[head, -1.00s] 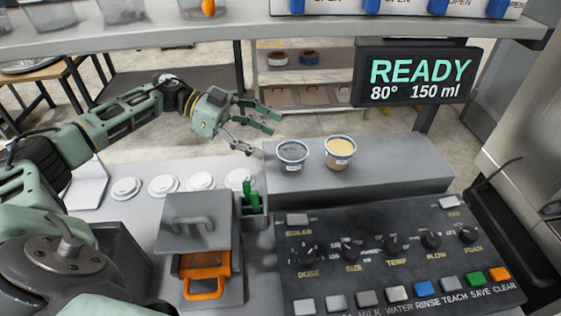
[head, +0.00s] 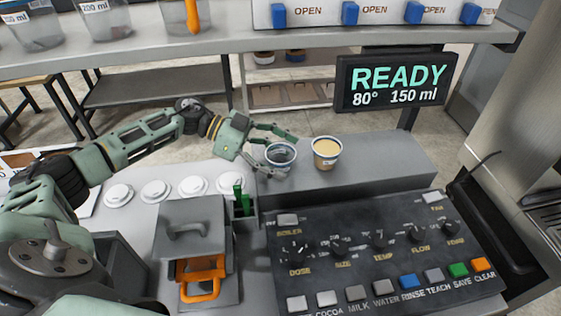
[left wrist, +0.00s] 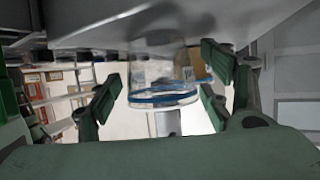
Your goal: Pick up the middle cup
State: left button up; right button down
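Two small cups stand side by side on the raised grey ledge. The left one is a clear cup with a blue rim (head: 281,157). The right one is a cup with tan contents (head: 326,153). My left gripper (head: 272,152) is open, with its fingers reaching to either side of the clear cup and partly covering it. In the left wrist view the clear cup (left wrist: 163,98) sits between the two spread green fingers, with gaps on both sides. I cannot tell whether a finger touches it. My right gripper is not in view.
A control panel (head: 375,260) with knobs and buttons lies in front of the ledge (head: 385,155). A display reading READY (head: 395,82) stands behind. An overhead shelf (head: 290,45) holds clear containers. White lids (head: 192,186) lie left of the ledge, which is clear on its right.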

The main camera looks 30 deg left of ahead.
pick_arm(q)
jog(key=c, duration=0.9)
